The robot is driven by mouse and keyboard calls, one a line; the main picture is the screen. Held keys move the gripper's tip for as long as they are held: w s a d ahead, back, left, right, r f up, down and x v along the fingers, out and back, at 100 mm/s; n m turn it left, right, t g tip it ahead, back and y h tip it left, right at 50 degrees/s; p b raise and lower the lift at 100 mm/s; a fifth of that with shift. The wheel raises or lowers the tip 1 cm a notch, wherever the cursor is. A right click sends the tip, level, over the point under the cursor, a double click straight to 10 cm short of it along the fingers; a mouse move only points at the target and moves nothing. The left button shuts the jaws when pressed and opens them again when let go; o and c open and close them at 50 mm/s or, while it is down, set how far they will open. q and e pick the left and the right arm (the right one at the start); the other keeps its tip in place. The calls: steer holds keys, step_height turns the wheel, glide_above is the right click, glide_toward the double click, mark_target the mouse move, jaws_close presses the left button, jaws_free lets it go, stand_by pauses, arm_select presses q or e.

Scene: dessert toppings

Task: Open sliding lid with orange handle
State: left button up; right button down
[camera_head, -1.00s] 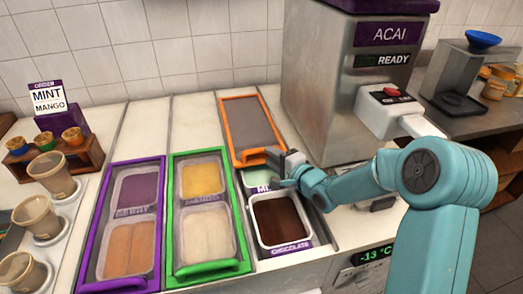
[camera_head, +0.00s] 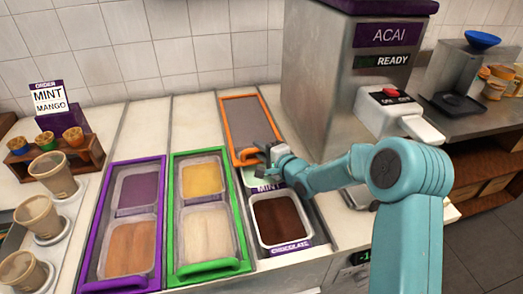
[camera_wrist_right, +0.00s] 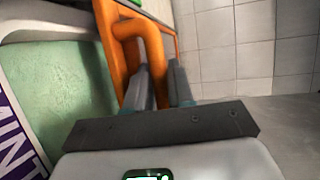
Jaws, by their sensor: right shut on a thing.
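The orange-framed sliding lid (camera_head: 244,118) lies at the back of the right-hand track in the head view. The mint tub (camera_head: 263,183) and the chocolate tub (camera_head: 280,220) in front of it are uncovered, though my gripper hides part of the mint tub. The orange handle (camera_wrist_right: 128,32) rises from the lid's near edge in the wrist view. My right gripper (camera_head: 264,153) is at that near edge; in the wrist view its fingers (camera_wrist_right: 160,85) are shut on the handle. My left gripper is in neither view.
A purple-framed lid (camera_head: 92,235) and a green-framed lid (camera_head: 176,215) cover tubs to the left. The acai machine (camera_head: 340,80) stands close on the right. Cups (camera_head: 52,174) stand at the far left. The counter behind the purple and green lids is clear.

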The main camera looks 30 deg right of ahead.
mark_target(255, 133)
steer(key=w, duration=0.2)
steer(key=w+d+p, duration=0.1)
steer(key=w, duration=0.2)
steer(key=w+d, duration=0.1)
steer(key=w, duration=0.1)
steer(key=shift+w+r+p, duration=0.1)
steer(key=shift+w+p, duration=0.2)
steer(key=shift+p, duration=0.1)
steer(key=shift+w, duration=0.4)
steer(key=c, duration=1.4)
jaws_free()
steer(key=shift+o, duration=0.2)
steer(key=b+v, duration=0.1)
steer(key=v, duration=1.5)
steer(key=shift+s+d, duration=0.1)
steer(key=shift+s, duration=0.1)
